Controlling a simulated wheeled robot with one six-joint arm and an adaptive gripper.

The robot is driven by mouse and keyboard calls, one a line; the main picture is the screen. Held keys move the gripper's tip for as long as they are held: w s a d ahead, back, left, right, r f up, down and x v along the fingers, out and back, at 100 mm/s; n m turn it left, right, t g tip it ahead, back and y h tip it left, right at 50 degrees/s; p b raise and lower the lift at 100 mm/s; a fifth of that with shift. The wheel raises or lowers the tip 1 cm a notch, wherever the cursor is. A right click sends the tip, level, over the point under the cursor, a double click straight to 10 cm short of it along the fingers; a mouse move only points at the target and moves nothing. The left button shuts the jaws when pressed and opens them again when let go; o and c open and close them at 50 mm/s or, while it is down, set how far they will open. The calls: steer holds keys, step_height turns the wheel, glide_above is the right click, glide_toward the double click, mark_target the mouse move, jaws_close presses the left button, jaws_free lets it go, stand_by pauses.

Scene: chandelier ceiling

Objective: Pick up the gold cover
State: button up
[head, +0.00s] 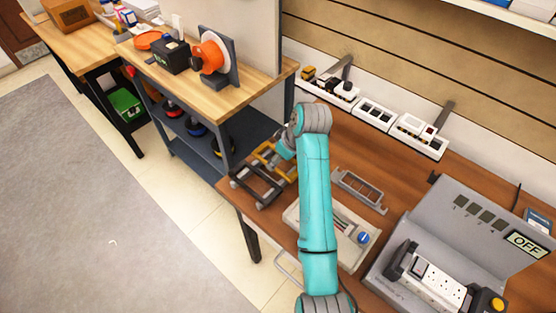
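The gold cover (263,155), a yellow-gold open frame, lies near the left edge of the brown workbench, partly behind the end of my arm. My teal arm reaches up over the bench and its wrist bends down to the left. My gripper (284,150) is at that end, just right of the gold cover. Its fingers are not clear, so I cannot tell whether they touch the cover. A black frame-like shape with grey ends (257,184) sits just below the gold cover. A grey cover (358,189) lies right of my arm.
A tray with a blue round part (364,238) lies partly behind my arm. A grey station with an OFF display (525,244) holds a white power strip (437,284) at right. White socket strips (376,114) line the wall. A shelved cart (195,115) stands at left.

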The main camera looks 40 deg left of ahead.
step_height(320, 180, up, 10)
stand_by(0.7)
stand_by(0.6)
steer(key=shift+d, duration=0.1)
